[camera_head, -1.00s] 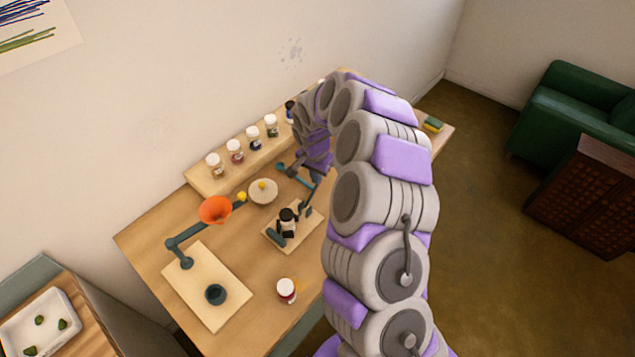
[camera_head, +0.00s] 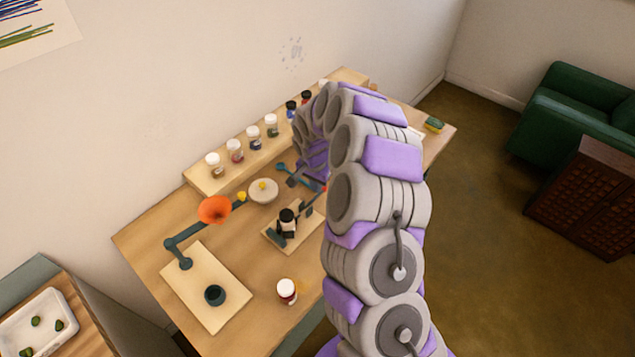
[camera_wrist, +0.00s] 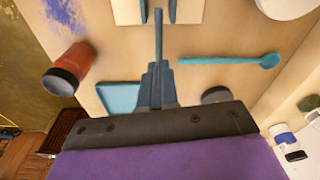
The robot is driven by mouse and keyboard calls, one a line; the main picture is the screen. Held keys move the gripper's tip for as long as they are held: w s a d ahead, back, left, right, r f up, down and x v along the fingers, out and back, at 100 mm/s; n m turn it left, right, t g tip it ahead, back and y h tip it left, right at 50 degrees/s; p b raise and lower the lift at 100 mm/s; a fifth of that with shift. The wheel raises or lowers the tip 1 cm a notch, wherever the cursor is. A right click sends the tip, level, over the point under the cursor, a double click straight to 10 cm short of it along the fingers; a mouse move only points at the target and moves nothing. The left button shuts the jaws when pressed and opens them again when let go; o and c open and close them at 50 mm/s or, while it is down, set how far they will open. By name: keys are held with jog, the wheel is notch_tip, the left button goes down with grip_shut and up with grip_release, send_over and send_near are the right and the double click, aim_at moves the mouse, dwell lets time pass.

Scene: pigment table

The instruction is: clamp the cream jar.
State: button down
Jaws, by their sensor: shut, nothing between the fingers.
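A small pale jar with a black top (camera_head: 287,217) stands upright on a pale board (camera_head: 272,240) in the head view; it looks like the cream jar. A dark teal fixture part (camera_head: 276,237) stands against its near side; I cannot tell whether it grips the jar. In the wrist view my gripper (camera_wrist: 158,14) has its fingers together, with nothing between them. They point toward a pale board (camera_wrist: 187,12) bearing two teal bars (camera_wrist: 172,10). The jar itself does not show clearly there. In the head view my arm hides most of the gripper.
A red jar with a dark lid (camera_wrist: 70,68), a teal spoon (camera_wrist: 230,60) and a teal tray (camera_wrist: 118,97) lie around my fingers. Several jars line the back shelf (camera_head: 205,184).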

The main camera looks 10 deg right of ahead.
aim_at(311, 203)
jog(key=shift+s+a+r+b, duration=0.25)
jog(key=shift+s+a, duration=0.3)
jog(key=shift+s+a+r+b, duration=0.2)
jog(key=shift+s+a+r, duration=0.05)
jog(key=shift+s+a, duration=0.25)
jog(key=shift+r, duration=0.1)
jog(key=shift+r, duration=0.4)
notch_tip(311, 203, up, 16)
jog(key=s+a+p, duration=0.1)
jog(key=shift+a+p, duration=0.15)
jog(key=shift+p, duration=0.25)
jog(key=shift+s+r, duration=0.15)
jog(key=s+d+r+n+g+b, duration=0.1)
jog(key=s+n, duration=0.3)
jog(key=s, duration=1.5)
jog(key=s+d+r+n+g+b, duration=0.1)
jog(key=s+d+r+n, duration=0.1)
jog(key=s, duration=1.8)
jog(key=r+n, duration=0.1)
jog(key=n, duration=0.1)
jog(key=shift+s+n+g+y, duration=0.15)
jog(key=shift+n+g+y, duration=0.15)
jog(key=shift+n+y, duration=0.1)
